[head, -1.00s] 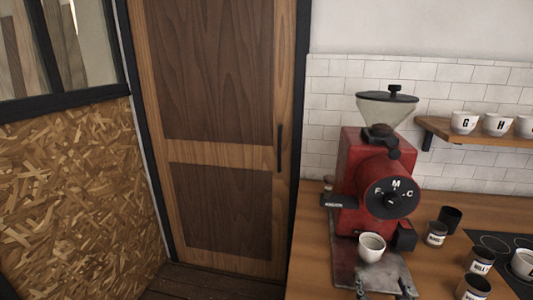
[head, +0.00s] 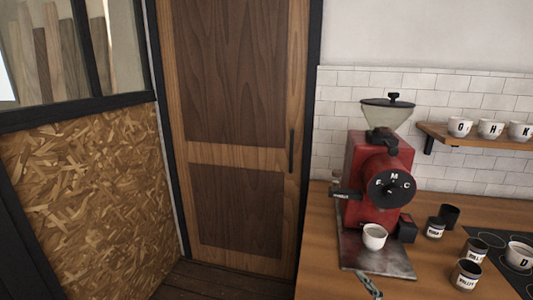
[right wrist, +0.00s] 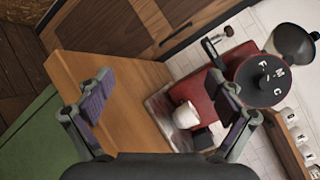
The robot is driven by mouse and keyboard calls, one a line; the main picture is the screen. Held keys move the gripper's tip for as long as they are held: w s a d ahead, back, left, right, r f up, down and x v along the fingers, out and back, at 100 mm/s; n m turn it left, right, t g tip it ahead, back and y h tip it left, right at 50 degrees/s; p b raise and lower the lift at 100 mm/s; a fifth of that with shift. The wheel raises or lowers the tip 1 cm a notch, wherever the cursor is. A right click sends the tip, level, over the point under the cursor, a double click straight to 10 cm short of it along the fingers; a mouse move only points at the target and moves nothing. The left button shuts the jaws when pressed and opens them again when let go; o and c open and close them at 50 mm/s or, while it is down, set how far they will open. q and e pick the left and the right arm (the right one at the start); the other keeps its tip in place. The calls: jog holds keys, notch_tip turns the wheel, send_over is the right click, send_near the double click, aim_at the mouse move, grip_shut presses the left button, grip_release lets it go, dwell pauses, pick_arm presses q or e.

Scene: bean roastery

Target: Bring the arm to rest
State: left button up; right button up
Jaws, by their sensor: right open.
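My right gripper (right wrist: 158,95) is open and empty in the right wrist view, its two fingers spread over the wooden counter edge. Beyond the fingers are a white cup (right wrist: 186,115) and the red grinder (right wrist: 218,75). In the head view only a small finger part of it shows at the bottom edge, in front of the grinder's metal tray (head: 385,262). The red grinder (head: 365,160) stands on the counter, with the white cup (head: 374,236) upright on its tray. My left gripper is not in view.
A shelf (head: 475,136) bears lettered cups. A closed door (head: 232,150) stands left of the counter.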

jog(key=s+a+f+n+g+y, duration=0.1)
jog(key=s+a+f+n+g, duration=0.3)
jog(key=n, duration=0.4)
jog(key=s+a+f+n+g, duration=0.25)
jog(key=f+n+g, duration=0.3)
jog(key=n, duration=0.35)
jog(key=s+d+f+n+g+h, duration=0.3)
jog(key=s+d+h, duration=0.1)
jog(key=s+d, duration=0.2)
jog(key=s+d+f+n+g+h, duration=0.2)
jog(key=s+d+f+n+h, duration=0.15)
jog(key=s+d, duration=0.25)
notch_tip(320, 180, down, 28)
jog(key=s+d+m+g, duration=0.1)
jog(key=s+d+g, duration=0.1)
jog(key=d, duration=0.1)
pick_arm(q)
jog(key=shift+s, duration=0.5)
pick_arm(e)
jog(key=s+f, duration=1.5)
jog(key=s, duration=0.3)
jog(key=shift+d, duration=0.25)
